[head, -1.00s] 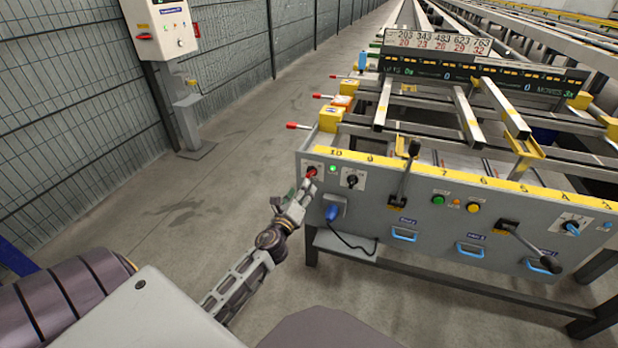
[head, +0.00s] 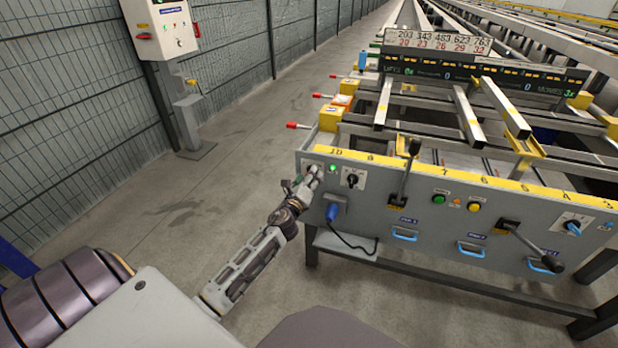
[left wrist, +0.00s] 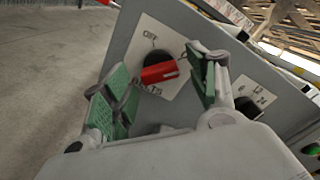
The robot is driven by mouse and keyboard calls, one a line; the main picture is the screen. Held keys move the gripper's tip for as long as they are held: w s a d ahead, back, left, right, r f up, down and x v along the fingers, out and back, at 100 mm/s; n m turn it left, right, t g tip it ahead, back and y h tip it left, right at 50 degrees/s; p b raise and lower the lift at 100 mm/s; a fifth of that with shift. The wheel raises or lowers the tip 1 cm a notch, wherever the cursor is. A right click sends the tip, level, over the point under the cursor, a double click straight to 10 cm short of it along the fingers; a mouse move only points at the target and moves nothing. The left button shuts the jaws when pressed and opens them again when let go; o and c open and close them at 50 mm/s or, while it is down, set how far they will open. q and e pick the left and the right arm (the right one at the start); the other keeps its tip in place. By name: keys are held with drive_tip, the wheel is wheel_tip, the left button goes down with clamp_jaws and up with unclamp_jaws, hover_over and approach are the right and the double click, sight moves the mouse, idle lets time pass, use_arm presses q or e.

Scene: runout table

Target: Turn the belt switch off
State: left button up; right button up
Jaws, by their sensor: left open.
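The belt switch (left wrist: 160,72) is a red rotary knob on a white plate marked OFF and BELTS, seen in the left wrist view. Its red handle points to the right, away from the OFF mark at the plate's upper left. My left gripper (left wrist: 160,92) is open, with its green-padded fingers on either side of the knob; I cannot tell whether they touch it. In the head view my left gripper (head: 308,184) is at the left end of the grey front panel (head: 375,210) and hides the red knob. My right gripper is not in view.
A lit green lamp (head: 332,168) and a black selector (head: 352,179) sit right of the gripper. A blue plug (head: 332,212) with a cable is below. A black lever (head: 405,172) stands further right.

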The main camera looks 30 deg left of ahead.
use_arm(q)
drive_tip(key=shift+w+a, duration=0.15)
drive_tip(key=shift+w, duration=0.25)
drive_tip(key=c, duration=1)
